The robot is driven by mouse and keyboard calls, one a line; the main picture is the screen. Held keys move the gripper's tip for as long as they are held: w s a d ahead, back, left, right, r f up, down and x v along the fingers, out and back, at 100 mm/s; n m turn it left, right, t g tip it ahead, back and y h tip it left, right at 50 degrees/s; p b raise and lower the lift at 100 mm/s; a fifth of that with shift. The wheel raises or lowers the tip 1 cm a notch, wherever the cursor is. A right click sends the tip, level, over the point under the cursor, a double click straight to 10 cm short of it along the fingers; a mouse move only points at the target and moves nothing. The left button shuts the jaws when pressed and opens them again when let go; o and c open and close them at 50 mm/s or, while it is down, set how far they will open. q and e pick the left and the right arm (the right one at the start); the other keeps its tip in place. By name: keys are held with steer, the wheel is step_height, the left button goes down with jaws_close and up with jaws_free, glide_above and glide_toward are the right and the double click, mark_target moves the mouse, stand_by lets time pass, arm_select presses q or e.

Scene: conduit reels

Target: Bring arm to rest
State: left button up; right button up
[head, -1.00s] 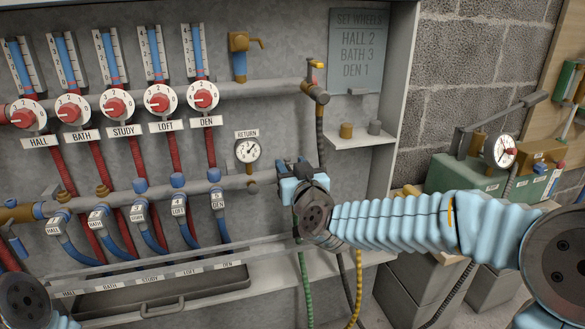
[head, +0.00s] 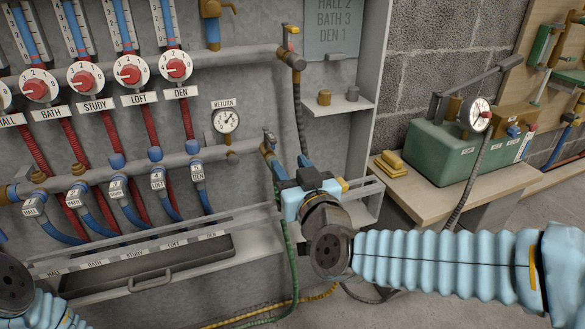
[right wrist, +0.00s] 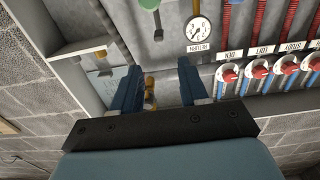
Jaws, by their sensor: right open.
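My right gripper (head: 292,178) is in front of the wall panel, just below and right of the lower pipe's end in the head view. Its jaws are open, and the right wrist view shows the two dark blue fingers (right wrist: 157,82) apart with nothing clearly held between them. Small yellow fittings (right wrist: 150,95) show behind the gap. My right arm comes in from the right. Part of my left arm shows at the lower left of the head view, but its gripper is out of view.
The panel carries red-knobbed dials (head: 130,70), a return gauge (head: 226,120) and a lower pipe (head: 130,165). A green hose (head: 289,240) hangs close behind the right gripper. A green pump box (head: 440,150) stands on a bench at right. A small shelf (head: 335,106) juts out above the gripper.

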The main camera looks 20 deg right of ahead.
steer(key=shift+s, duration=0.2)
steer(key=shift+w+f, duration=0.1)
steer(key=w+a+f+g+y+p, duration=0.15)
steer(key=f+g+p, duration=0.3)
steer(key=f, duration=0.65)
steer(key=a+f+g+y+p, duration=0.1)
steer(key=a+f+g+p, duration=0.3)
steer(key=f, duration=0.8)
steer(key=s+f+m+g+y+p, duration=0.1)
steer(key=s+f+g, duration=0.7)
steer(key=s+f, duration=0.8)
steer(key=shift+s+d+f+m+g+p, duration=0.2)
steer(key=shift+f+m+g+p, duration=0.25)
steer(key=shift+p, duration=0.6)
